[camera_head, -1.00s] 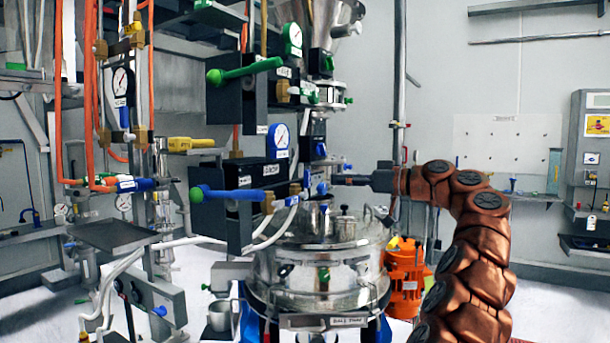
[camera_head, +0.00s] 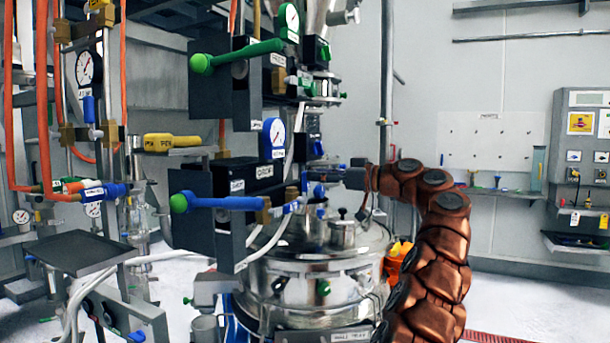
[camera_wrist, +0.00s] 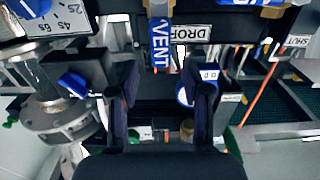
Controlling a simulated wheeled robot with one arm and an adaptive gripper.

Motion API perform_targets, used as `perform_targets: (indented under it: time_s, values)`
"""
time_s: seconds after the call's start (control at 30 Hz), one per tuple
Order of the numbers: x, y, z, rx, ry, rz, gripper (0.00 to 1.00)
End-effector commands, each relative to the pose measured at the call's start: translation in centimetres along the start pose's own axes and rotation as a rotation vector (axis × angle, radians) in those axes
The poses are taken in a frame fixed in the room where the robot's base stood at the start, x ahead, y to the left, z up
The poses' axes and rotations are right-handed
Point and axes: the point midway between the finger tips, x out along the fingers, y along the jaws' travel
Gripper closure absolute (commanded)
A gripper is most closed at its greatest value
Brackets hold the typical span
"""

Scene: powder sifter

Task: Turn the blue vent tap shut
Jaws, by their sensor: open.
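A blue sleeve marked VENT (camera_wrist: 161,42) stands upright at the top middle of the wrist view, on what looks like the blue vent tap. My gripper (camera_wrist: 166,88) is open, with one dark finger on each side of the picture's middle. The sleeve lies between the fingers' lines, beyond the tips, and no contact shows. In the head view my gripper (camera_head: 322,174) reaches left to the blue fittings above the steel vessel. Which small blue part there is the vent tap, I cannot tell.
A long blue lever (camera_head: 222,203) with a green end juts left beside the DROP plate. A green lever (camera_head: 240,54) is above it, and a yellow handle (camera_head: 170,141) is left. The steel sifter vessel (camera_head: 300,285) stands below my gripper. Hoses and pipes crowd the left.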

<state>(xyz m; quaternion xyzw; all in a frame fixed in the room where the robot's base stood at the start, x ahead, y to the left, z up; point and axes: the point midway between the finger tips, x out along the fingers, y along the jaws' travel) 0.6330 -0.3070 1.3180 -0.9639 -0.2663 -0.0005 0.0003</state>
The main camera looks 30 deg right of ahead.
Motion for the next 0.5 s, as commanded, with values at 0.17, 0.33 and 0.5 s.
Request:
perform_targets:
  time_s: [0.17,0.33,0.5]
  values:
    - [2.8,-0.2,0.0,0.0,-0.004,-0.006,0.52]
    - [4.1,-0.1,0.1,0.0,-0.002,-0.003,0.52]
    - [4.2,-0.1,0.1,0.0,-0.001,-0.003,0.52]
